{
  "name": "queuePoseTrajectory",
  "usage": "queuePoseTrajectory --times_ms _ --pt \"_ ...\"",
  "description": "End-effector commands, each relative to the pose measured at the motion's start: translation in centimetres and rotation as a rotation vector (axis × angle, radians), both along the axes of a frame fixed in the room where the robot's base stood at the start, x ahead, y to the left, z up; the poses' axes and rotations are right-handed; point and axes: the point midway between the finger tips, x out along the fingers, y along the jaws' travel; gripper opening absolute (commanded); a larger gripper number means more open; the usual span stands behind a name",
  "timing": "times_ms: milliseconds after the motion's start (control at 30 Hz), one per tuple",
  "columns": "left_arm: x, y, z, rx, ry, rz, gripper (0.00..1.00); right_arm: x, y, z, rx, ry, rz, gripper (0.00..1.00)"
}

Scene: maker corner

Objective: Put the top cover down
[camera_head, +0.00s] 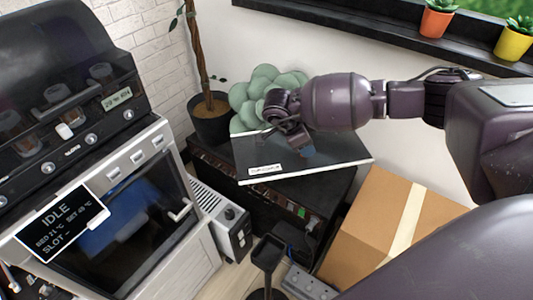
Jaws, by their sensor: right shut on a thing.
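The top cover looks like a flat dark panel with a pale front edge and a small white label (325,158). It is over the low black cabinet (310,202); I cannot tell whether it touches the cabinet's top. My right gripper (290,138) reaches in from the right and is shut on the cover near its back left part. The fingertips are small and partly hidden by the wrist. The printer-like machine (148,215) stands at the left, with a dark upper hood and a screen reading IDLE. My left gripper is not in view.
A potted plant (211,122) and a green bobbly object (262,88) stand behind the cover. A cardboard box (370,222) is at the right of the cabinet. A white and black unit (222,222) stands beside the machine. Small pots (436,24) line the windowsill.

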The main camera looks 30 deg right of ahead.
Motion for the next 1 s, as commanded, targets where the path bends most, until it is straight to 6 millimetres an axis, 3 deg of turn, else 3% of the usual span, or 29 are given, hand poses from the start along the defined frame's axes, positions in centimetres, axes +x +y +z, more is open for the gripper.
queuePoseTrajectory --times_ms 167,700,1000 --pt "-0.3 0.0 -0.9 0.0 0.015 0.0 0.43 0.1 -0.1 -2.0 0.0 0.002 -0.032 0.06" --pt "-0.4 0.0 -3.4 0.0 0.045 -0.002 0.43 0.0 -0.1 -13.2 0.0 0.004 -0.028 0.06" --pt "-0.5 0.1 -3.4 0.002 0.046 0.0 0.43 0.1 -0.1 -14.8 -0.001 -0.003 -0.027 0.06"
